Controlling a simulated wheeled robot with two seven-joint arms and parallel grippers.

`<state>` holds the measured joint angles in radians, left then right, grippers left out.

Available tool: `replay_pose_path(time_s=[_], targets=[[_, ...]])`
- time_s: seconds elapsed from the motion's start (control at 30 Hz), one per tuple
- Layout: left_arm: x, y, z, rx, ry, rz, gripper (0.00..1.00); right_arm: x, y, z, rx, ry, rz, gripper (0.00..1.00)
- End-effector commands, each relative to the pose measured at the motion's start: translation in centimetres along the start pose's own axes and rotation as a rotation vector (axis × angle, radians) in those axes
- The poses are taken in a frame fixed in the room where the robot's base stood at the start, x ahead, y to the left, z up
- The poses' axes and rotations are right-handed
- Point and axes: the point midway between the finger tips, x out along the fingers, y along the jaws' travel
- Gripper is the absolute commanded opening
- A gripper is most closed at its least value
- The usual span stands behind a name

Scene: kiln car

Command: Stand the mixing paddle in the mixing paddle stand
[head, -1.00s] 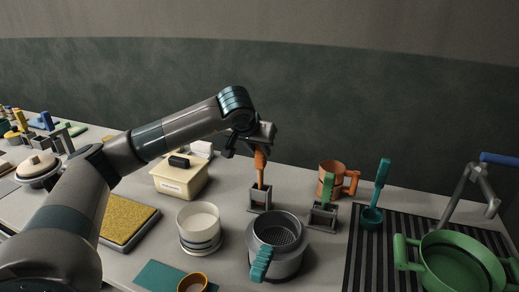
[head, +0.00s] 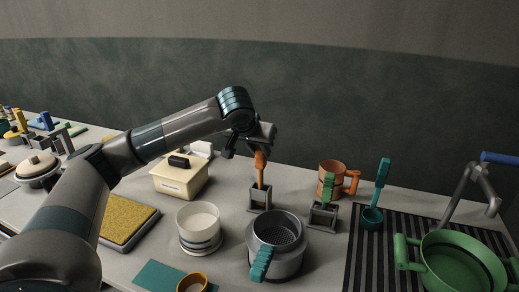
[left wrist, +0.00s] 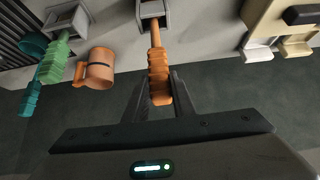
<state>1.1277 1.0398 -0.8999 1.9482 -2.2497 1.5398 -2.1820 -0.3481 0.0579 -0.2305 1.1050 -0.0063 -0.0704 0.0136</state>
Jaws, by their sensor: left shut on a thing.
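The mixing paddle, with an orange ribbed handle (head: 261,160), is upright in the head view. Its thin shaft runs down to the grey box-shaped stand (head: 259,204), and its lower end appears to be inside the stand's frame. My left gripper (left wrist: 158,92) is shut on the handle, a finger on each side, above the stand. In the left wrist view the orange handle (left wrist: 158,68) leads to the grey stand (left wrist: 152,7). The contact at the stand's floor is hidden. My right gripper is not in view.
A similar grey stand (head: 322,219) holding a green-handled tool is to the right, before an orange mug (head: 331,178). A grey pot (head: 275,262) is in front, a white container (head: 198,219) front left, a cream box (head: 178,182) left. A teal brush (head: 382,174) stands further right.

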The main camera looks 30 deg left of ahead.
Motion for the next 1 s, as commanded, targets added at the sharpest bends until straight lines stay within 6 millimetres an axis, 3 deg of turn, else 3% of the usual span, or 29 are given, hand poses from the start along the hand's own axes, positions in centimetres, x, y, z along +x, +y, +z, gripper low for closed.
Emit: replay_pose_path(time_s=[1.0], targets=[[0.67, -0.01, 0.52, 0.0, 0.001, 0.0, 0.0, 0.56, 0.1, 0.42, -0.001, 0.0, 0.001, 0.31]])
